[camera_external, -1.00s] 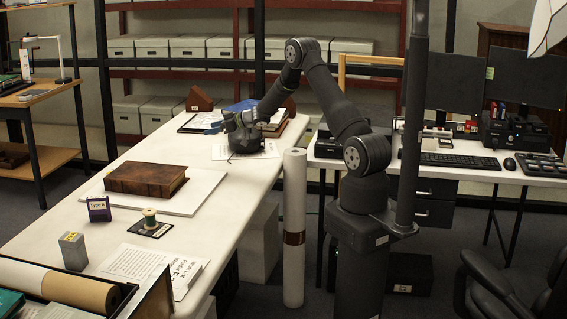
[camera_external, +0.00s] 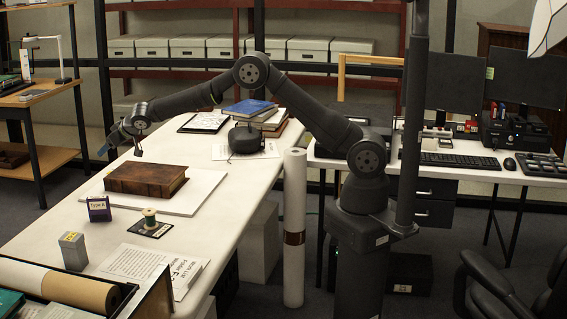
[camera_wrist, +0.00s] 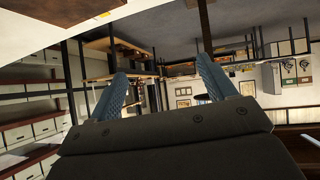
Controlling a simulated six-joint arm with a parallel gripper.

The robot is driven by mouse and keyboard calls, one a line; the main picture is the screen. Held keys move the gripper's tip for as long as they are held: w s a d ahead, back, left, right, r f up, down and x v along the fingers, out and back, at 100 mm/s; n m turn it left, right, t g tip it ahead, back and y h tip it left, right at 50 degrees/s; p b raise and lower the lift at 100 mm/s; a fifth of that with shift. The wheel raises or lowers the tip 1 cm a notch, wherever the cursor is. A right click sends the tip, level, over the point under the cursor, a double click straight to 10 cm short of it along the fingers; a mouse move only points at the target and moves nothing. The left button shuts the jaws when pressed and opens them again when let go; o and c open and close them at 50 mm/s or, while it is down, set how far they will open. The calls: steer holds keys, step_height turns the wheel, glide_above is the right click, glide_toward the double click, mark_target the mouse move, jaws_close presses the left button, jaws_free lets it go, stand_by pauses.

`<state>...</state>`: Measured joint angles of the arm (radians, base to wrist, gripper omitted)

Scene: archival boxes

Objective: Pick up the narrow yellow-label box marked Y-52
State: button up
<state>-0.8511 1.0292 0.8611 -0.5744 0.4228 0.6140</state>
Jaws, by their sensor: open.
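A narrow grey box (camera_external: 73,251) with a yellow label on top stands upright on the near left of the white table in the external view. Its label is too small to read. My gripper (camera_external: 109,142) is raised beyond the far left edge of the table, well behind the box and apart from it. In the wrist view, the two blue fingers of my gripper (camera_wrist: 162,68) are spread wide with nothing between them. The wrist view looks across the room, and the box is not seen there.
A brown book (camera_external: 146,178) lies on a white board. A cardboard roll (camera_external: 84,291) lies in front. Books (camera_external: 252,108) and a dark round device (camera_external: 246,139) sit farther back.

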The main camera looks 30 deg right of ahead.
steer(key=s+a+r+n+g+h, duration=0.1)
steer(key=s+a+g, duration=0.1)
steer(key=s+a, duration=0.6)
steer(key=s+a+g, duration=0.1)
steer(key=s+a, duration=0.3)
steer(key=s, duration=0.8)
steer(key=n+g+h, duration=0.1)
steer(key=g, duration=0.2)
glide_toward(77, 237)
steer(key=shift+x, duration=5.15)
steer(key=c, duration=1.2)
steer(key=shift+r, duration=0.1)
